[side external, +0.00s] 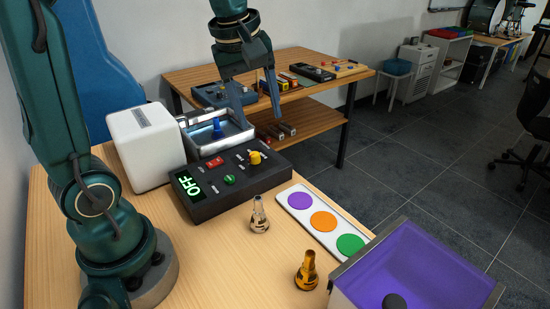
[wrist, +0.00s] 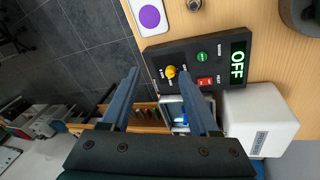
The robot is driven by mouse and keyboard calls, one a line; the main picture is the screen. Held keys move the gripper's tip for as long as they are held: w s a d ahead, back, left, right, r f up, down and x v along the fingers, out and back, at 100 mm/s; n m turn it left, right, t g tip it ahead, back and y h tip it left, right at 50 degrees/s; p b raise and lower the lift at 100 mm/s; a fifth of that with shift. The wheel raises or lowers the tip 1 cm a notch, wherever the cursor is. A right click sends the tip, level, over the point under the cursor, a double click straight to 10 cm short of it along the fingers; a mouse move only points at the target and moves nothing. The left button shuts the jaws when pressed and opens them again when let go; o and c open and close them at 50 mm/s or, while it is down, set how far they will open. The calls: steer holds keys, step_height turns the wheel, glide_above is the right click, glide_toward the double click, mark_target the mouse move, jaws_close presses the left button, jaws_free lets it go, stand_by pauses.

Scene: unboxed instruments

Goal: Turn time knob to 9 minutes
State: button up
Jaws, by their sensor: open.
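The black control panel (side external: 240,187) lies on the wooden table, with a green lit display reading OFF (side external: 187,185). The display (wrist: 237,64) also reads OFF there. My gripper (side external: 259,112) is open and empty, above and behind the panel, apart from the knob. Its two fingers (wrist: 160,82) point toward the panel in the wrist view.
A metal bath (side external: 205,146) with a blue item and a white box (side external: 146,146) stand behind the panel. A white strip with coloured circles (side external: 297,222), a clear flask (side external: 259,216), an amber flask (side external: 306,272) and a purple-lined bin (side external: 430,265) stand in front and right.

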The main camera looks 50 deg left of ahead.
mark_target(255, 154)
steer(key=w+a+f+n+g, duration=0.1)
steer(key=a+f, duration=0.1)
steer(key=f, duration=0.1)
steer(key=w+a+f+n+g, duration=0.1)
steer(key=a+f, duration=0.2)
steer(key=w+a+f+n+g, duration=0.1)
steer(key=a+f+n, duration=0.1)
steer(key=shift+w+a+f+h, duration=0.3)
steer(key=shift+w+f, duration=0.1)
steer(key=shift+s+a+f, duration=0.1)
steer(key=shift+s+f, duration=0.05)
steer(key=shift+f, duration=2.55)
jaws_close()
